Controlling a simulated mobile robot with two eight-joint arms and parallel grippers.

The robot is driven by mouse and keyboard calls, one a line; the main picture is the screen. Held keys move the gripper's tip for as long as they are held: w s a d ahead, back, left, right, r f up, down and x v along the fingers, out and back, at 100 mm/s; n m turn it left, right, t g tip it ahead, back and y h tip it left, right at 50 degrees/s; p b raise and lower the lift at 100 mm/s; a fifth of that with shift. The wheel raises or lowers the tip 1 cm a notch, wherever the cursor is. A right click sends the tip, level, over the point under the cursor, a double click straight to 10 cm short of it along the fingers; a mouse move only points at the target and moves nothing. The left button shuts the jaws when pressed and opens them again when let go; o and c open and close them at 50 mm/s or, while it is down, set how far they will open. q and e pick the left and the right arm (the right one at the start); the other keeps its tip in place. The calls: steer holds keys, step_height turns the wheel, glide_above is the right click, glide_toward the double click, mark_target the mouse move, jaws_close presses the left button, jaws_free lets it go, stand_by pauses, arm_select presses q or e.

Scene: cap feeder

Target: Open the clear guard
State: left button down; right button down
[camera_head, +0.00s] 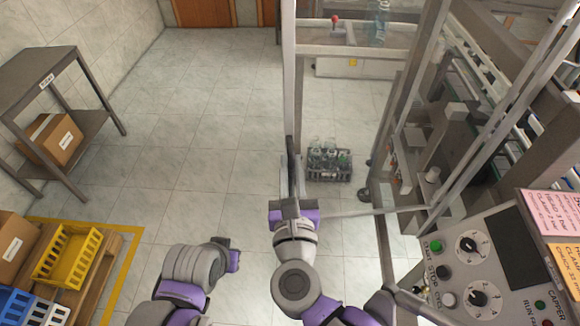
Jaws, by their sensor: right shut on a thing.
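The clear guard is a see-through panel in a grey metal frame (288,85), standing upright at the middle of the head view. Its frame edge stands out to the left of the machine, with floor showing through the panel. A dark upright handle (291,158) is on its near edge. My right gripper (292,205) is at the lower part of that edge, shut on the guard's handle; the wrist hides the exact contact. My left gripper (234,258) is low, left of the right one and away from the guard; its fingers are not clear.
A control panel (484,262) with knobs and buttons is at the lower right. A crate of bottles (329,177) stands on the floor beyond the guard. A grey side table (52,82) and a pallet with a yellow crate (68,252) are at left. Floor between is clear.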

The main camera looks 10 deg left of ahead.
steer(key=shift+s+d, duration=0.15)
steer(key=shift+s, duration=0.15)
steer(key=c, duration=0.8)
jaws_free()
steer(key=shift+c, duration=0.2)
steer(key=s+d, duration=0.2)
steer(key=s, duration=0.8)
steer(key=shift+s+b, duration=0.3)
steer(key=shift+s, duration=0.05)
